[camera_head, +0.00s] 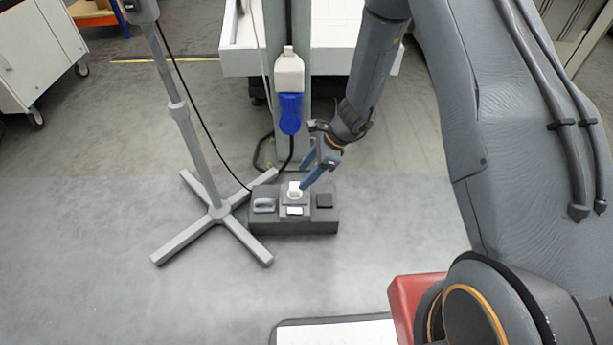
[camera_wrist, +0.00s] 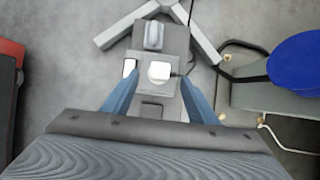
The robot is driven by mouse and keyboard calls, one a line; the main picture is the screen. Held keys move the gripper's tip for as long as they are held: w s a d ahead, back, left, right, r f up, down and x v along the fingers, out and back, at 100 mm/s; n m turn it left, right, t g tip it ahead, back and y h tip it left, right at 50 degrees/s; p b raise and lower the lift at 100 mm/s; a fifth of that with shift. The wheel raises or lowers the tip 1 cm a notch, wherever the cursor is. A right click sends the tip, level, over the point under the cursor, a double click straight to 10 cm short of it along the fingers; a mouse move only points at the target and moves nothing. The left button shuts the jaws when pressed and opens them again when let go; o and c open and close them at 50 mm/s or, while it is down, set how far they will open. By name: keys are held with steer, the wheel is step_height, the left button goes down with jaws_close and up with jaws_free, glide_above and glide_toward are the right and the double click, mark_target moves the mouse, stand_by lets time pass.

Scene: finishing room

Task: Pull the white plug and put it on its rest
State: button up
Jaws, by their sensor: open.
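My gripper (camera_wrist: 158,78) is open, with a blue finger to either side of the plug. In the head view my gripper (camera_head: 304,177) reaches down close to the plug from behind right; whether a finger touches it I cannot tell. A white plate (camera_head: 295,211) lies in front of the plug. I cannot tell which part is the rest.
A grey handle (camera_head: 264,205) and a dark square pad (camera_head: 324,200) flank the plug on the box. A grey stand (camera_head: 219,213) with crossed feet is at left. A post with a white-and-blue bottle (camera_head: 290,108) rises behind.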

mark_target(295, 187)
steer(key=shift+b+x, duration=1.7)
steer(key=shift+x, duration=2.15)
steer(key=shift+s+f, duration=0.1)
steer(key=shift+s, duration=0.05)
steer(key=c, duration=1.2)
steer(key=shift+o, duration=0.2)
steer(key=shift+r+p, duration=1.3)
steer(key=shift+r, duration=0.35)
